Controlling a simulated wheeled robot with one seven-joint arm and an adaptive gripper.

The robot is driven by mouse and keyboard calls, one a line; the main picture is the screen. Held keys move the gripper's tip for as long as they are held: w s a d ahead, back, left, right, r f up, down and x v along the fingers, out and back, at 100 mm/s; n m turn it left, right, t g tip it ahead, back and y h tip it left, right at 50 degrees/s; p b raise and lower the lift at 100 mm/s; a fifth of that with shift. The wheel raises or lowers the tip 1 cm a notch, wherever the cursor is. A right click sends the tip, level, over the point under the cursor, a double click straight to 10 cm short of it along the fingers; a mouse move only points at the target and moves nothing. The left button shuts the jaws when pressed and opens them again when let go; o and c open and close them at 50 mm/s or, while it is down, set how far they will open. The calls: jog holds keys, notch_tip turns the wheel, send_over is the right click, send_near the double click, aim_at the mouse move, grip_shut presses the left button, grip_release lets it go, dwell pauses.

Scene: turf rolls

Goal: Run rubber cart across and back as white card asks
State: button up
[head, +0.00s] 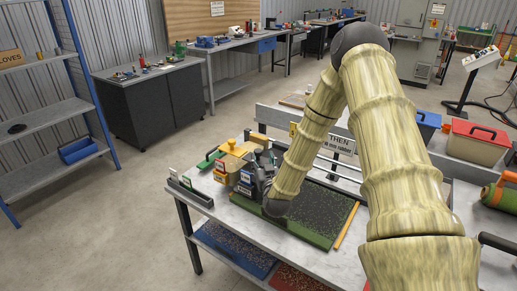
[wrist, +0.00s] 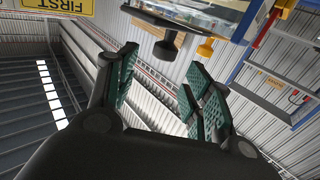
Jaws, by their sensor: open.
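My gripper (wrist: 160,78) is open, with green-padded fingers apart and nothing visible between them. In the head view its dark body (head: 266,160) is low over the near table, beside a yellow cart-like thing (head: 236,148). In the wrist view a black knob (wrist: 170,46) and a yellow knob (wrist: 206,47) show beyond the fingertips, apart from them. I cannot tell for sure which piece is the rubber cart; my arm hides part of that cluster. A white card (head: 338,144) reads "THEN" and, in smaller print, something about rubber. A yellow card (wrist: 60,6) reads "FIRST" in the wrist view.
A green-edged turf tray with dark fill (head: 325,208) lies on the table, right of the cluster. A yellow stick (head: 347,226) lies along its right side. Blue (head: 235,246) and red bins of granules sit below. A lidded red box (head: 477,140) stands at the right.

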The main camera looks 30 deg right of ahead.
aim_at(259, 153)
jog(key=p+x, duration=0.1)
jog(key=x, duration=0.3)
jog(key=p+x, duration=0.1)
jog(key=x, duration=0.2)
jog(key=shift+w+a+f, duration=0.1)
jog(key=shift+w+f, duration=0.05)
jog(key=shift+w, duration=0.25)
grip_shut()
